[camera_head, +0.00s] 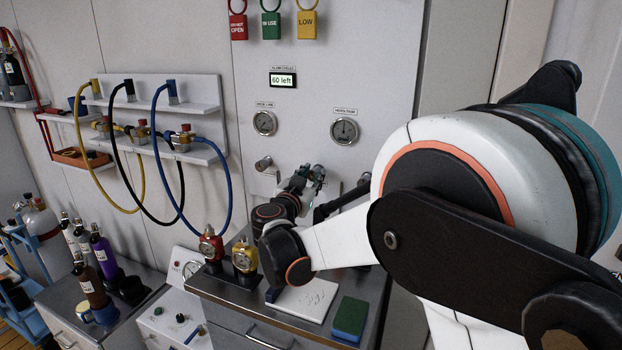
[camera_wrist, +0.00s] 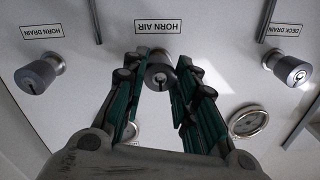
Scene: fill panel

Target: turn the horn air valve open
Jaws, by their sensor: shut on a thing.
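The horn air valve (camera_wrist: 158,76) is a round metal knob with a dark slotted face, under an upside-down HORN AIR label (camera_wrist: 156,26) in the wrist view. My gripper (camera_wrist: 162,62) is at the knob, with one green-padded finger on each side, shut on it. The exact contact is partly hidden by the fingers. In the head view my gripper (camera_head: 314,174) is up against the white panel (camera_head: 320,85), and it hides the horn air knob there.
Similar knobs sit on either side, HORN DRAIN (camera_wrist: 40,77) and DECK DRAIN (camera_wrist: 288,69). Two round gauges (camera_head: 264,123) (camera_head: 344,131) and a "60 left" display (camera_head: 283,80) are above. A steel cabinet (camera_head: 235,309) below carries a red-topped regulator (camera_head: 210,244) and a green sponge (camera_head: 350,318).

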